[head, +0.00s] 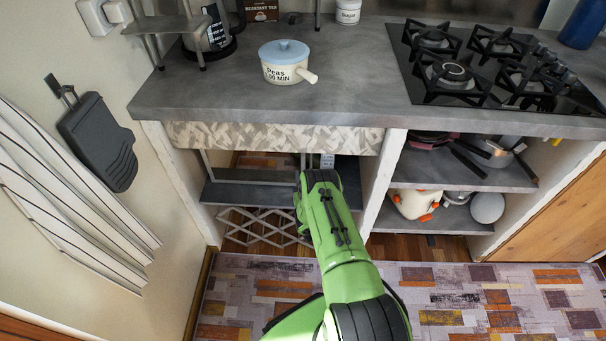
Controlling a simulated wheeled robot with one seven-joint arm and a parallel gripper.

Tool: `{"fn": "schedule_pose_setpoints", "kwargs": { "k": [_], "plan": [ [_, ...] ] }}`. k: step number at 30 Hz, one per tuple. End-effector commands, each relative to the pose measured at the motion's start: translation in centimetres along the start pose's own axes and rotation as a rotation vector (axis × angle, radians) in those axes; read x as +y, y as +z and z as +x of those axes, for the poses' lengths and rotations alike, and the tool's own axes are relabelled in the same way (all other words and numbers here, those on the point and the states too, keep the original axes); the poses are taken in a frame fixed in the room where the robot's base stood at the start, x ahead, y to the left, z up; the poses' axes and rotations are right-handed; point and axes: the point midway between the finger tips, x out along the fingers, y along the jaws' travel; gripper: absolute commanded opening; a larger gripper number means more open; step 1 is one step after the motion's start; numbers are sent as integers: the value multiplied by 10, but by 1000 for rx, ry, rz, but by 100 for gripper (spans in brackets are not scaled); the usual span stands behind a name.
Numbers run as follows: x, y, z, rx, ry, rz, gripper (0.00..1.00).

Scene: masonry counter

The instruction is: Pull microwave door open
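What looks like the microwave (250,175) sits in the left opening under the counter, its top hidden by the patterned strip. Its front shows as a pale frame around a glassy area with rug colours in it. A small light panel (328,161) with markings is at its right. The door looks closed, but I cannot be sure. My gripper (307,160) is at the front of this opening, near the right part of the microwave's front. My green arm hides most of it. I cannot tell whether its fingers are open or shut, or touch a handle.
The counter (220,95) overhangs the opening; a white pot with a blue lid (284,62) and a gas hob (455,70) stand on it. A white post (383,180) is right of my arm. A folding lattice rack (262,228) is below. The rug (450,300) is clear.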

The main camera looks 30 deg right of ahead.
Motion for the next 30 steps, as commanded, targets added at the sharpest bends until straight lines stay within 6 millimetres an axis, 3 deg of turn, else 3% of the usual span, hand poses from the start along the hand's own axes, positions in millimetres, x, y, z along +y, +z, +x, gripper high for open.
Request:
{"fn": "schedule_pose_setpoints", "kwargs": {
  "k": [3,6,14,21,30],
  "plan": [
    [-1,2,22,3,-2,0,36],
    [0,1,31,2,0,1,36],
    [0,0,34,-1,0,2,36],
    [0,0,34,-1,0,1,2],
    [0,0,33,-1,0,1,0]
  ]
}}
